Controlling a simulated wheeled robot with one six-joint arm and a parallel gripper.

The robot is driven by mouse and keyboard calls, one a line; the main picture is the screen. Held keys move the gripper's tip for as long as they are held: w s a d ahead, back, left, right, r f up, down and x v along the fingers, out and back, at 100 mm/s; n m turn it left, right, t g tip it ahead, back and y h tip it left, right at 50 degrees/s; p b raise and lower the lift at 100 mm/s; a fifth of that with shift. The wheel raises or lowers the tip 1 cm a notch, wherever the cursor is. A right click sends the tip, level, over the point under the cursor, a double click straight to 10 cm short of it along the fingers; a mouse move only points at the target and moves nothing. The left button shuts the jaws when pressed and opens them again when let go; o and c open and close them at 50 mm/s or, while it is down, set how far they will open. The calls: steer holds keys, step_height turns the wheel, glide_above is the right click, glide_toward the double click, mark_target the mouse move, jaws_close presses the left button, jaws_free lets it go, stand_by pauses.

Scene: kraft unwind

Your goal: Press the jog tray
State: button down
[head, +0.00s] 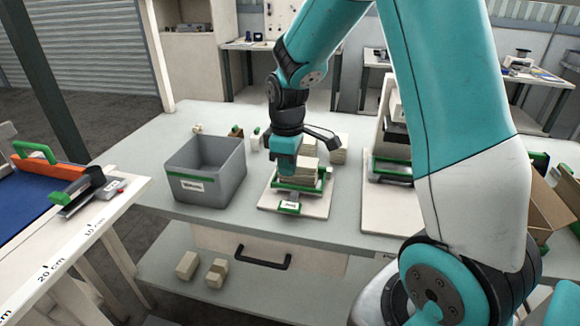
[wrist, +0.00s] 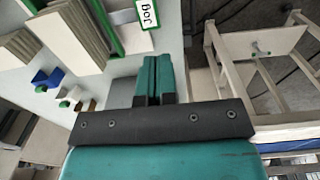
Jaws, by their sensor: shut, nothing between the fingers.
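The jog tray (head: 316,187) is a green-edged holder on a white base board, with a small label (head: 289,207) at its front. A stack of tan kraft pads (head: 298,172) sits in it. My gripper (head: 281,174) is shut and empty, pointing down at the tray's left side. In the wrist view its teal fingertips (wrist: 153,60) lie together below the label. Whether they touch the tray cannot be told.
A grey bin (head: 205,172) stands left of the tray on the grey table. Another white board with a green-edged device (head: 390,175) stands right. More tan pads (head: 338,150) lie behind the tray. A drawer handle (head: 263,258) is below the table's front edge.

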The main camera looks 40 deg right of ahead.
mark_target(291, 206)
steer(key=d+r+b, duration=0.1)
steer(key=b, duration=0.1)
steer(key=w+d+r+b, duration=0.1)
steer(key=b, duration=0.1)
steer(key=shift+r+b, duration=0.15)
steer(key=shift+b, duration=0.2)
step_height(291, 206, down, 14)
steer(key=shift+f+p, duration=0.1)
steer(key=shift+p, duration=0.55)
